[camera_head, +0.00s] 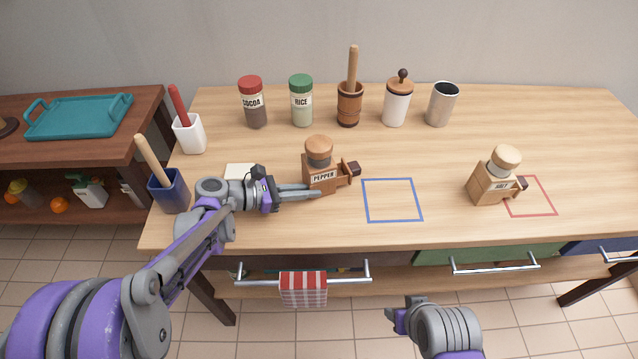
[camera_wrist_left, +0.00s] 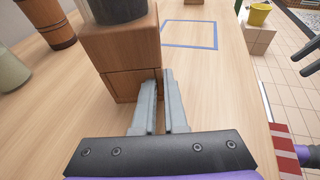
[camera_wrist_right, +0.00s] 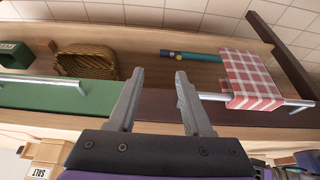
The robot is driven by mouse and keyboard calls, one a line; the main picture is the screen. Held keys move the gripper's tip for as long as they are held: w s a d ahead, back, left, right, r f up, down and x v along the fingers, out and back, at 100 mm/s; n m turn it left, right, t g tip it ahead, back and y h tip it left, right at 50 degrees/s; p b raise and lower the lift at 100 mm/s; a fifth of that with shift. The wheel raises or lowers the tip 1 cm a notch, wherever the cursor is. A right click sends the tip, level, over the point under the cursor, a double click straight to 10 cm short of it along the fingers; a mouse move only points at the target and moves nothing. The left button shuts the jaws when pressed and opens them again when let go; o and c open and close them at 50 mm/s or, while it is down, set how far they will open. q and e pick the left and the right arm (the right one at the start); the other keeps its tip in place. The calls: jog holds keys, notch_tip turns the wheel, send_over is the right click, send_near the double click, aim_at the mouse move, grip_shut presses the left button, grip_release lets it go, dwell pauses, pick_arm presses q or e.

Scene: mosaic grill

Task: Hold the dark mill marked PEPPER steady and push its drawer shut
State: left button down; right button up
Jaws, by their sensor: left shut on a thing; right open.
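The dark mill marked PEPPER (camera_head: 321,177) stands upright on the table with its grey neck and wooden cap. Its small drawer (camera_head: 350,171) sticks out to the right. My left gripper (camera_head: 318,191) reaches in from the left, fingers low at the mill's front side. In the left wrist view the fingers (camera_wrist_left: 162,77) are close together at a lower corner of the mill's wooden body (camera_wrist_left: 122,60). How much wood lies between them is partly hidden. My right gripper (camera_wrist_right: 155,75) is open and empty, in front of the table.
A lighter mill marked SALT (camera_head: 493,187) stands at right, beside a red square outline (camera_head: 548,214). A blue square outline (camera_head: 392,221) lies empty right of the PEPPER mill. Jars, a mortar and a cup (camera_head: 441,106) line the back. A checked towel (camera_head: 303,289) hangs in front.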

jog(key=shift+w+r, duration=0.1)
jog(key=shift+c, duration=1.1)
jog(key=shift+w+r, duration=1.05)
jog(key=shift+w, duration=0.1)
jog(key=c, duration=0.5)
jog(key=shift+g, duration=0.9)
jog(key=w+r, duration=0.3)
jog(key=w, duration=0.1)
jog(key=w+r, duration=0.3)
jog(key=w, duration=0.2)
jog(key=w+r, duration=0.3)
jog(key=w, duration=0.2)
jog(key=shift+w+a+r, duration=0.1)
jog(key=shift+a+r, duration=0.25)
jog(key=shift+r, duration=0.05)
grip_shut()
jog(key=w+a+r+g, duration=0.1)
jog(key=w+r, duration=0.1)
jog(key=w, duration=0.7)
jog(key=w+a+r+g, duration=0.1)
jog(key=w+r+g, duration=0.1)
jog(key=w, duration=0.8)
jog(key=shift+s+d+f, duration=0.1)
jog(key=shift+f, duration=1.9)
jog(key=shift+s+f, duration=0.1)
jog(key=shift+f, duration=1.9)
